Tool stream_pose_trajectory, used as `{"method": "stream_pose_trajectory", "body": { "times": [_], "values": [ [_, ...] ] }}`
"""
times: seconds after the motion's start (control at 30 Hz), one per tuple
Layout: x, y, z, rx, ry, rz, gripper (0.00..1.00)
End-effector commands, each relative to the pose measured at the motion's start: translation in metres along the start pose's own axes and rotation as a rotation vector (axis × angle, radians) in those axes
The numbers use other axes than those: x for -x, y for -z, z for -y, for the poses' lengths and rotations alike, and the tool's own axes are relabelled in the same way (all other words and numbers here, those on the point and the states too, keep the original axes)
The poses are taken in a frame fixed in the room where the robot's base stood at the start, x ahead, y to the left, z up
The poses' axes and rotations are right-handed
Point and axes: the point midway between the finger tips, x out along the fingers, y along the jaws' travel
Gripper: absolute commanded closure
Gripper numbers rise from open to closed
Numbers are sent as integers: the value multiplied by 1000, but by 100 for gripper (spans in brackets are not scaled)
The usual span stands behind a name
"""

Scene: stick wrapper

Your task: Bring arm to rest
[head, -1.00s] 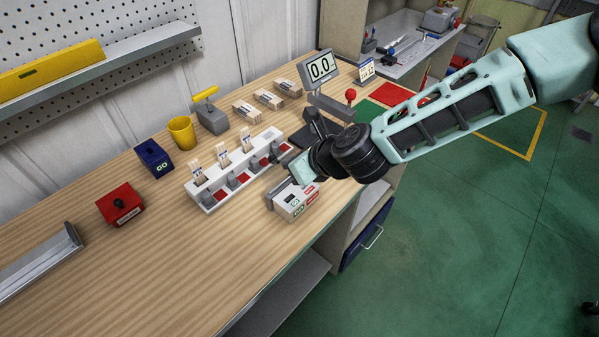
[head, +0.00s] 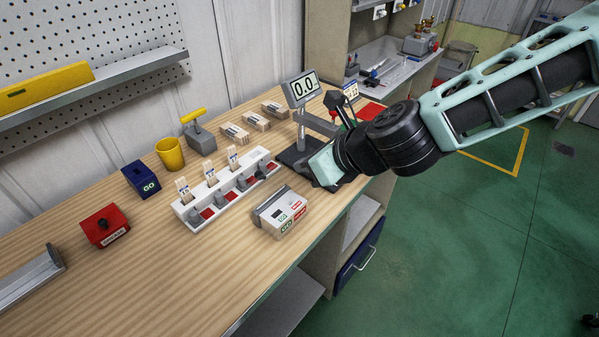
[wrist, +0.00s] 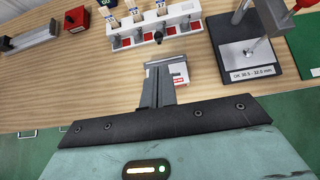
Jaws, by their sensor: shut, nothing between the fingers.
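My gripper (head: 306,176) is at the end of my arm, which reaches in from the right in the head view. It hangs over the right part of the wooden bench, in front of the gauge stand (head: 302,143) and to the right of the white box with green and red labels (head: 284,211). In the wrist view my gripper's fingers (wrist: 158,86) are together and empty. They overlap part of the white box (wrist: 180,74) in that picture, with no visible grip on it. The fingertips are hard to make out in the head view.
A white rack (head: 225,190) with upright stick packets stands left of the white box. A blue GO box (head: 141,179), red box (head: 104,226) and yellow cup (head: 170,154) stand farther left. Open green floor (head: 460,240) lies right of the bench.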

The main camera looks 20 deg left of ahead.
Motion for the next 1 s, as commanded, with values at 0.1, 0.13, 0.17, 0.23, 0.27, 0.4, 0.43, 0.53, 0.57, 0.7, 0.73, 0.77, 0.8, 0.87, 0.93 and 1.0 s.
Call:
{"method": "stream_pose_trajectory", "body": {
  "times": [0.1,0.13,0.17,0.23,0.27,0.4,0.43,0.53,0.57,0.7,0.73,0.77,0.8,0.87,0.93,1.0],
  "values": [
    [5,-1,0,0,1,0,100],
    [6,-1,0,0,1,0,100],
    [6,-1,0,0,1,0,100],
    [6,-2,0,0,0,0,100],
    [6,-2,0,3,0,-1,100],
    [16,10,-18,251,-47,-36,100],
    [20,16,-24,342,-65,-50,100],
    [40,39,-44,706,-147,-106,100],
    [48,48,-49,824,-178,-125,100],
    [90,89,-64,1336,-341,-208,100],
    [101,98,-66,1440,-381,-223,100],
    [112,106,-68,1537,-423,-238,100],
    [127,118,-70,1665,-482,-256,100],
    [150,135,-71,1844,-578,-276,100],
    [177,154,-73,2022,-691,-290,100],
    [202,170,-74,2167,-799,-292,100]
  ]
}}
